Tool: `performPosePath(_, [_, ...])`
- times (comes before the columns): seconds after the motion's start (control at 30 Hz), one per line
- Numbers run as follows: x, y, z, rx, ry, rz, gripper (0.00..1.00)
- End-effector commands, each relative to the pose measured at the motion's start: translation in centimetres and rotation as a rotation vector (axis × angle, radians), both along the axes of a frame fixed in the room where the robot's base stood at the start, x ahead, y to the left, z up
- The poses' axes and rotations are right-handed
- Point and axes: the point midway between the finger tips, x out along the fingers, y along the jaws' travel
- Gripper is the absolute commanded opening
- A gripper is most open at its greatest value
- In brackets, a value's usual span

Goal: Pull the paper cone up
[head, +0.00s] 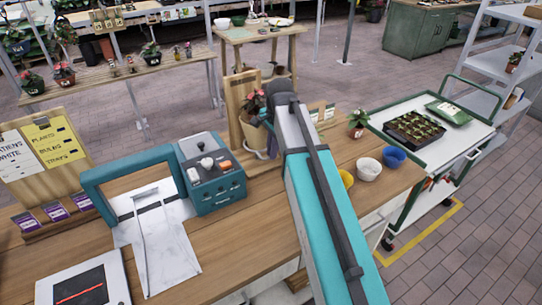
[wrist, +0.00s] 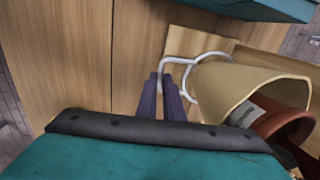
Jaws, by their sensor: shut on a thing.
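The tan paper cone (wrist: 238,88) lies across the right of the wrist view, wide mouth toward the lower right. A terracotta pot (wrist: 284,130) shows inside its mouth. A white wire ring (wrist: 189,90) curves around the cone's narrower part, and a white wire handle (wrist: 177,60) runs from it toward my fingers. My gripper (wrist: 163,80) is shut on this handle, just left of the cone, though the exact contact is small.
A wooden upright board (head: 239,103) stands behind the cone. A teal control box (head: 212,178) is close to its left on the wooden counter (head: 240,243). White (head: 369,170) and blue (head: 395,157) bowls and a small potted plant (head: 357,122) stand to the right.

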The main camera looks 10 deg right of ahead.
Motion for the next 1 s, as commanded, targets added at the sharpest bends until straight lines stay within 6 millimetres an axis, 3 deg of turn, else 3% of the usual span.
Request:
performPosePath(0.03, [-0.1,-0.1,1.3,-0.003,0.003,-0.001,0.0])
performPosePath(0.33, [-0.1,-0.1,5.7,-0.003,0.003,-0.001,0.0])
performPosePath(0.77, [0.0,-0.1,6.5,-0.003,-0.001,-0.001,0.0])
performPosePath(0.8, [0.0,-0.1,6.5,-0.003,-0.001,-0.001,0.12])
performPosePath(0.9, [0.0,-0.1,6.5,-0.001,-0.002,-0.001,0.26])
performPosePath(1.0, [0.0,-0.1,6.4,-0.001,-0.002,-0.001,0.26])
